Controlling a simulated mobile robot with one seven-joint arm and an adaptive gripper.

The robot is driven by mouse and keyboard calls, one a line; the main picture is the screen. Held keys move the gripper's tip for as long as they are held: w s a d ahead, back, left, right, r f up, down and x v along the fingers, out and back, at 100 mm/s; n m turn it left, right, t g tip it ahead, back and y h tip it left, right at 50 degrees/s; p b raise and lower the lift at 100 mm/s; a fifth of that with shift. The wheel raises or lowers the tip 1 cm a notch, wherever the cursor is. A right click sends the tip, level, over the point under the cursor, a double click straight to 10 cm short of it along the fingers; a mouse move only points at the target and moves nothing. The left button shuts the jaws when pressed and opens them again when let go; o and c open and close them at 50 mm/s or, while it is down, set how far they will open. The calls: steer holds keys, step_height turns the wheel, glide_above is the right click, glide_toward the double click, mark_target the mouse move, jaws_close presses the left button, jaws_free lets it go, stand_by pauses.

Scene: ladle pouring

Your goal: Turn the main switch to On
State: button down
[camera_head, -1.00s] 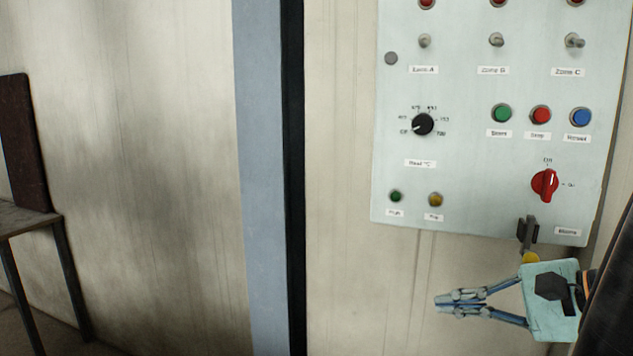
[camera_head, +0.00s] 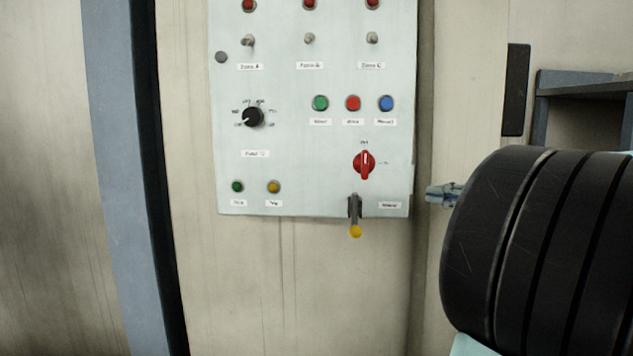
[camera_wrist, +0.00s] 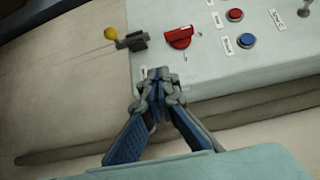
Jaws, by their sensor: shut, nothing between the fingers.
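The red main switch (camera_head: 364,163) is a rotary knob at the lower right of the pale control panel (camera_head: 310,165) in the head view. Its white pointer mark stands upright, toward the label above it; another label lies to its right. It also shows in the wrist view (camera_wrist: 179,38), beyond my fingertips. My gripper (camera_wrist: 157,76) is shut and empty, close to the panel's edge and apart from the switch. In the head view only its fingertip end (camera_head: 443,195) shows, right of the panel; my dark arm hides the rest.
A lever with a yellow knob (camera_head: 356,231) hangs below the switch at the panel's lower edge. Green (camera_head: 320,103), red (camera_head: 353,103) and blue (camera_head: 386,103) buttons sit above. A black dial (camera_head: 254,117) is at left. A dark shelf frame (camera_head: 541,110) stands at right.

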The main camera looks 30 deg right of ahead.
steer(key=s+d+r+t, duration=0.1)
steer(key=s+d+r, duration=0.1)
steer(key=p, duration=0.1)
glide_toward(371, 170)
steer(key=w, duration=0.1)
steer(key=w+d, duration=0.1)
steer(key=w, duration=0.1)
steer(key=shift+w+d, duration=0.2)
steer(key=w+a, duration=0.2)
steer(key=shift+a+p, duration=0.3)
steer(key=shift+a, duration=0.05)
steer(key=shift+w+a+f, duration=0.1)
steer(key=shift+w+a, duration=0.2)
steer(key=shift+a, duration=0.05)
steer(key=shift+f+b, duration=0.2)
steer(key=shift+b, duration=0.25)
